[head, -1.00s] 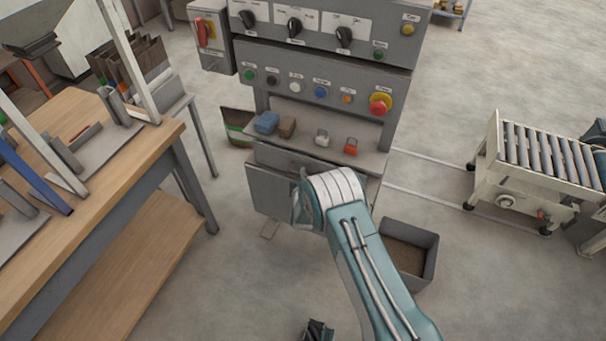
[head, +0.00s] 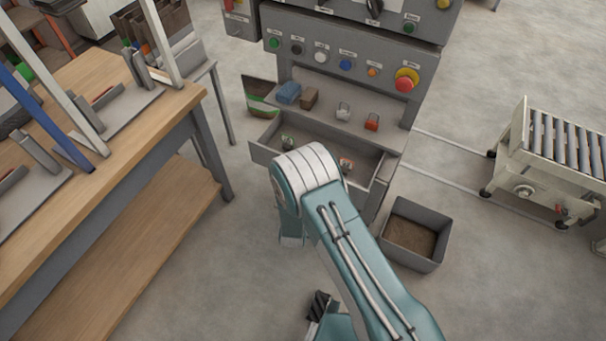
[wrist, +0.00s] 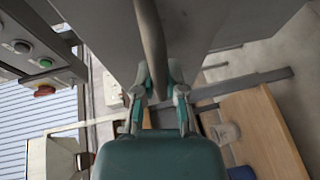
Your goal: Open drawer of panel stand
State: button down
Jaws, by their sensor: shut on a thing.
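The grey panel stand (head: 340,32) is at the top middle of the head view. Its drawer (head: 262,153) stands pulled out below the shelf, and its inside shows. My arm covers the middle of the drawer front and hides my gripper in the head view. In the wrist view my gripper (wrist: 158,82) is shut on the drawer's bar handle (wrist: 151,40), which runs between its two fingers. The grey drawer front (wrist: 225,22) is just beyond.
The shelf (head: 330,118) above the drawer holds a blue block (head: 288,93), a brown block (head: 309,97) and a red padlock (head: 372,121). A grey bin (head: 425,262) stands right of my arm. A wooden workbench (head: 130,75) is at left, a roller conveyor (head: 520,160) at right.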

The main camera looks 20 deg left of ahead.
jog(key=shift+s+d+f, duration=0.25)
jog(key=shift+d+f, duration=0.05)
jog(key=c, duration=0.7)
grip_release()
jog(key=shift+w+r, duration=0.1)
jog(key=shift+a, duration=0.1)
jog(key=v, duration=1.2)
jog(key=shift+a, duration=0.1)
